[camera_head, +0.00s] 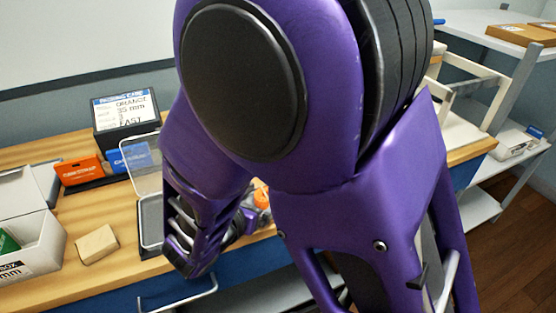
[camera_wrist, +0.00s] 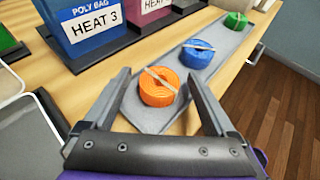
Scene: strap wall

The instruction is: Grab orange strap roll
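The orange strap roll (camera_wrist: 158,87) lies on a grey mat (camera_wrist: 231,52) on the wooden bench, with a pale band across its top. In the head view only a bit of orange (camera_head: 261,192) shows behind my arm. My gripper (camera_wrist: 158,76) is open, with one finger at each side of the orange roll in the wrist picture. The gap between the fingers looks empty, and I cannot tell whether they are level with the roll or above it. A blue roll (camera_wrist: 196,53) and a green roll (camera_wrist: 236,20) lie farther along the mat.
A blue "HEAT 3" bin (camera_wrist: 92,30) and a magenta bin (camera_wrist: 143,12) stand left of the mat. In the head view, a "PACKING CARD" sign (camera_head: 125,110), an orange box (camera_head: 79,170) and a small tan block (camera_head: 97,244) are on the bench. The floor (camera_wrist: 290,105) lies beyond its edge.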

